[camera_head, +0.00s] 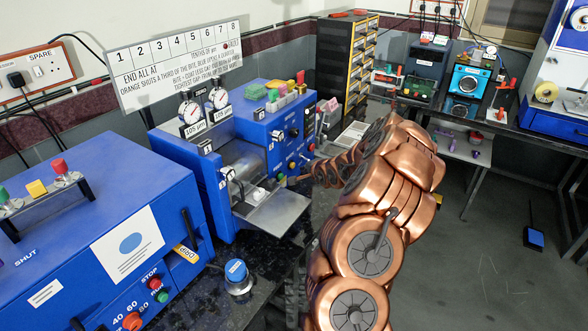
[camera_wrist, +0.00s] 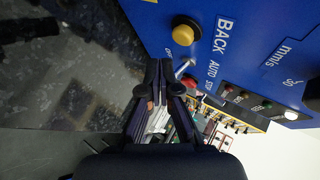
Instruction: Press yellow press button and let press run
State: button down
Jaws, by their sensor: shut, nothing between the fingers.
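The round yellow button (camera_wrist: 185,31) stands out from a blue panel (camera_wrist: 240,25) in the wrist view, near the word BACK. My gripper (camera_wrist: 160,70) is shut and empty, its dark fingertips close together below and left of the button in that picture. A gap shows between tips and button, and I see no contact. A small silver lever (camera_wrist: 184,68) and a red button (camera_wrist: 188,82) lie just right of the tips. In the head view, the blue machine with two dials (camera_head: 250,150) carries a yellow button (camera_head: 292,166); my copper arm reaches to this panel and the fingertips are hard to make out.
A metal tray (camera_head: 275,212) juts from the machine's front. A blue-capped jar (camera_head: 236,271) stands on the dark bench. Another blue machine (camera_head: 90,240) fills the left. A rack of drawers (camera_head: 345,55) stands behind.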

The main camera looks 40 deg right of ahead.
jog(key=shift+w+a+b, duration=0.15)
jog(key=shift+w+b, duration=0.15)
jog(key=shift+w, duration=0.25)
dwell(0.9)
jog(key=shift+w+a+f+b, duration=0.1)
jog(key=shift+w+b, duration=0.15)
jog(key=shift+b, duration=0.55)
jog(key=shift+w, duration=0.15)
